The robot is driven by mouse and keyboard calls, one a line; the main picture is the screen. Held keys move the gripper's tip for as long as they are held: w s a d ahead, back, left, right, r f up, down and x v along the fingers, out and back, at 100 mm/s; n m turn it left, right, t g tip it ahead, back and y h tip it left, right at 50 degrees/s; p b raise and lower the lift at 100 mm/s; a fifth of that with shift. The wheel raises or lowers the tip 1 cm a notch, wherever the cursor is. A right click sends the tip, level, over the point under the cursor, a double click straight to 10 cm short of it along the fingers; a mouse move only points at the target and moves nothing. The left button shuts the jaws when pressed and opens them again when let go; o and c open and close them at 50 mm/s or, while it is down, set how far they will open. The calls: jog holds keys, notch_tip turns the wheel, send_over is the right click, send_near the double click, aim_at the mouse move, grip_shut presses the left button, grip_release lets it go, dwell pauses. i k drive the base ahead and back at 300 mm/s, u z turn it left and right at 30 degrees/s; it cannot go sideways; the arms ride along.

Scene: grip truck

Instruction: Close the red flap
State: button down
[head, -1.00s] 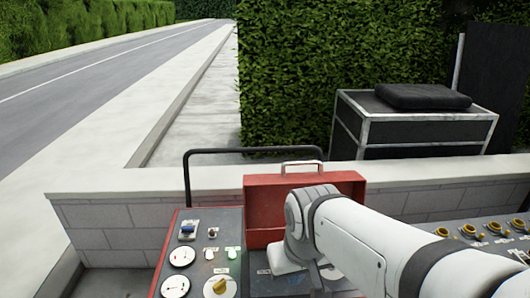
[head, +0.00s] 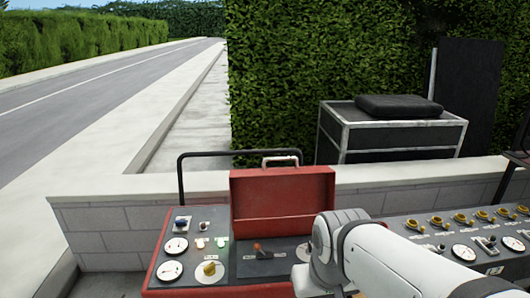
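The red flap (head: 283,197) stands upright at the back of the control panel, in the middle of the head view. It has a pale handle (head: 281,160) on its top edge. My gripper's fingers are hidden or below the picture's edge.
A red-edged panel (head: 172,257) with dials and a yellow knob (head: 210,268) is left of the flap. More yellow knobs (head: 462,218) line the right. A black rail (head: 180,180) and a low block wall (head: 110,230) stand behind. A black case (head: 390,135) stands beyond the wall.

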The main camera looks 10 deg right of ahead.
aim_at(264, 193)
jog(key=i, duration=1)
jog(key=z, duration=0.05)
